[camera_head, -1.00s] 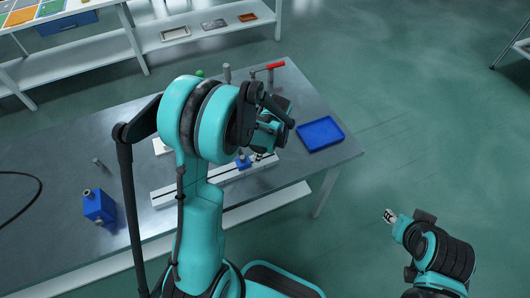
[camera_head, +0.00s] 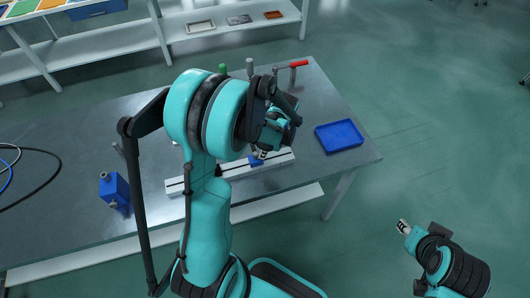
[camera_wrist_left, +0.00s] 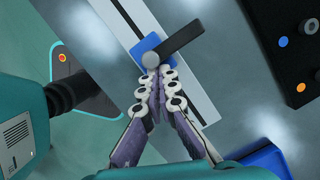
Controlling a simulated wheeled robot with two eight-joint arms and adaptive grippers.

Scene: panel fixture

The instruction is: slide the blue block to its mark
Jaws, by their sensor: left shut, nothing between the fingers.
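The blue block (camera_head: 257,161) sits on a long white rail (camera_head: 180,186) with a dark line along it. In the left wrist view the blue block (camera_wrist_left: 146,45) carries a grey-topped dark post (camera_wrist_left: 176,44). My left gripper (camera_head: 262,153) is over the block in the head view. Its shut fingertips (camera_wrist_left: 160,73) are right beside the post's round end, with nothing between them; whether they touch it I cannot tell. A small dark shape (camera_head: 219,171) is on the rail left of the block; I cannot tell if it is the mark. My right gripper (camera_head: 403,227) is off the table, too small to read.
A blue tray (camera_head: 339,136) lies at the table's right end. A red-handled lever (camera_head: 293,65), a grey post (camera_head: 250,68) and a green knob (camera_head: 223,69) stand behind my left arm. A blue box (camera_head: 114,189) and cables (camera_head: 40,185) are at the left.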

